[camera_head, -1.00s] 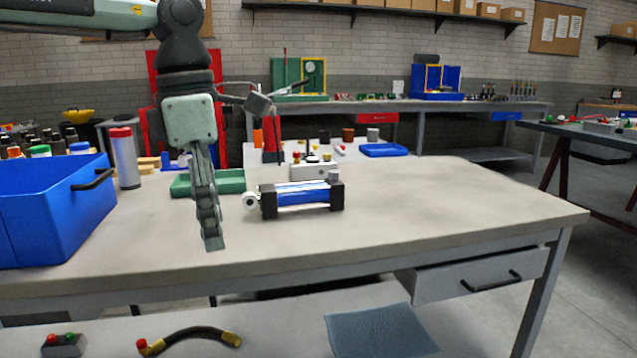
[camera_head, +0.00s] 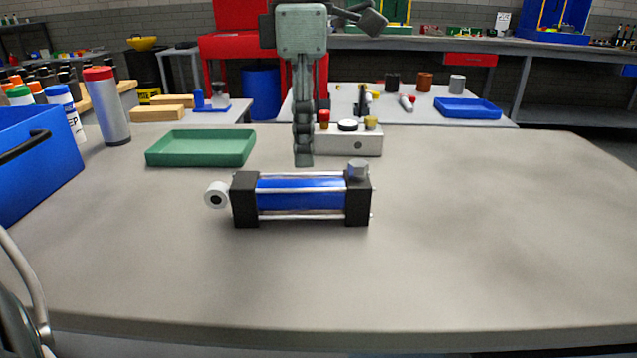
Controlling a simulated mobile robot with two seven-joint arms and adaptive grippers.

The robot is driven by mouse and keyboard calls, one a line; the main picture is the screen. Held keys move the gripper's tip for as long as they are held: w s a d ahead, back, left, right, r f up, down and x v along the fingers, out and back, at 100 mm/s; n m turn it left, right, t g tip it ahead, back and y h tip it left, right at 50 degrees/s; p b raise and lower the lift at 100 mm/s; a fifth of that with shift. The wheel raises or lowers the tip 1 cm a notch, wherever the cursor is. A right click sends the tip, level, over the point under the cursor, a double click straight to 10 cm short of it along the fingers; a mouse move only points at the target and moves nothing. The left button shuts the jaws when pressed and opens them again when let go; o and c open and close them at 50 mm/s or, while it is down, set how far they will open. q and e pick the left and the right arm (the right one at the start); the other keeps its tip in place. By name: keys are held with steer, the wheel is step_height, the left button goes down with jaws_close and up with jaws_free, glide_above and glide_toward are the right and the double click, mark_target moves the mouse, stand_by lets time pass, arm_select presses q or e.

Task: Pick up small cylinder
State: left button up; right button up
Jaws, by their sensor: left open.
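The small cylinder (camera_head: 302,198) lies on its side on the workbench (camera_head: 480,240), near the middle of the head view. It has a blue barrel, black square end blocks, silver rods, a white round eye at its left end and a grey fitting on top at the right. My left gripper (camera_head: 303,160) points down above and appears slightly behind the cylinder. It is seen edge-on, with its fingers overlapping. It is open, holds nothing and looks apart from the cylinder. My right gripper does not show.
A green tray (camera_head: 200,146) lies at the back left. A blue bin (camera_head: 38,160) stands at the left edge, with a grey red-capped canister (camera_head: 106,108) behind it. A white button box (camera_head: 350,141) sits behind my gripper. The bench is clear to the right and in front.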

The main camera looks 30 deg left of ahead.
mark_target(302, 180)
arm_select(q)
steer(key=f, duration=0.7)
steer(key=shift+s+a+f, duration=0.1)
steer(key=shift+s, duration=0.3)
jaws_close()
steer(key=shift+w, duration=0.1)
